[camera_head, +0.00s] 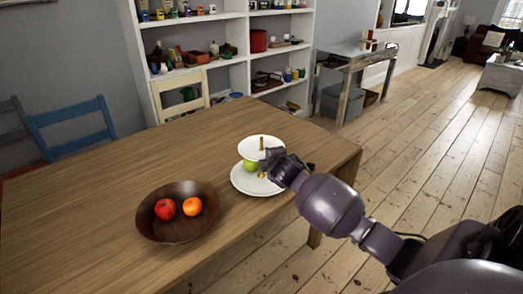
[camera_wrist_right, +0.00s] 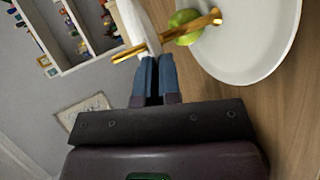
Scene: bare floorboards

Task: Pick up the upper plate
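The white upper plate (camera_head: 256,153) sits on a gold post (camera_head: 262,143) above a larger white lower plate (camera_head: 243,181). In the right wrist view the upper plate (camera_wrist_right: 136,25) is seen nearly edge-on, with the gold post (camera_wrist_right: 190,33) through it. A green apple (camera_head: 250,165) rests on the lower plate, partly hidden by the upper one; it also shows in the wrist view (camera_wrist_right: 187,22). My right gripper (camera_wrist_right: 157,62) is at the upper plate's near rim, its fingers nearly together with the rim between their tips. My left gripper is not in view.
A dark wooden bowl (camera_head: 160,231) with a red apple (camera_head: 165,209) and an orange fruit (camera_head: 192,206) stands on the wooden table (camera_head: 100,200). Chairs (camera_head: 72,116) stand along the far side, with shelves (camera_head: 205,70) behind. The table's left part is clear.

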